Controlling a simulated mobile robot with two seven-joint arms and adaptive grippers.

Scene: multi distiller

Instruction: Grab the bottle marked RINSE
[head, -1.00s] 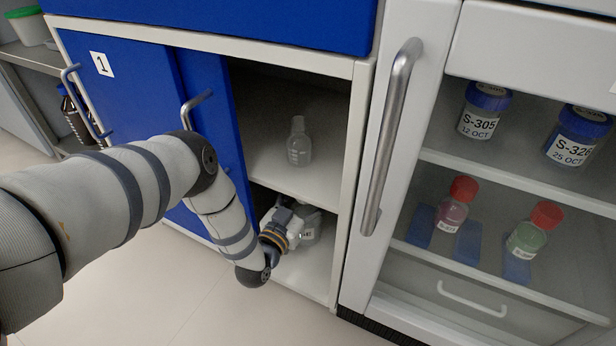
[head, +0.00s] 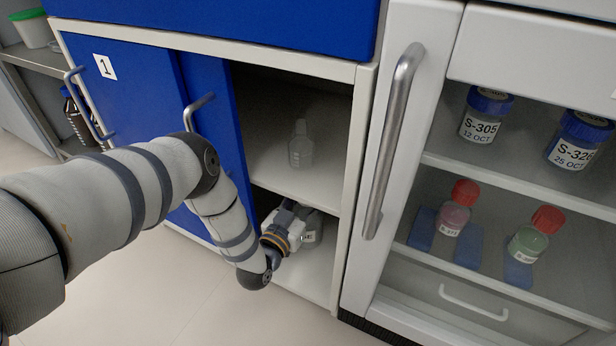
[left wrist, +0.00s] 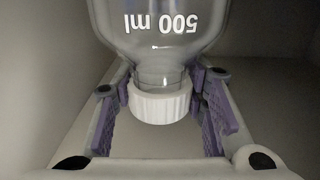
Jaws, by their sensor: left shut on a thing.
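A clear bottle with a white cap (left wrist: 160,105) and "500 ml" printed on its glass fills the left wrist view. It stands on the lower level of the open cabinet, where part of its label (head: 310,237) shows in the head view, too small to read. My left gripper (left wrist: 163,88) is shut on this bottle at the neck, with a purple-padded finger on each side just by the cap. In the head view my left gripper (head: 291,226) hides most of the bottle. The word RINSE is not readable in any view. My right gripper is not in view.
A clear empty bottle (head: 299,146) stands on the shelf above. The blue sliding door (head: 206,85) is to the left, the cabinet's white side post (head: 352,150) close on the right. A glass-front cabinet with labelled jars (head: 484,115) stands further right.

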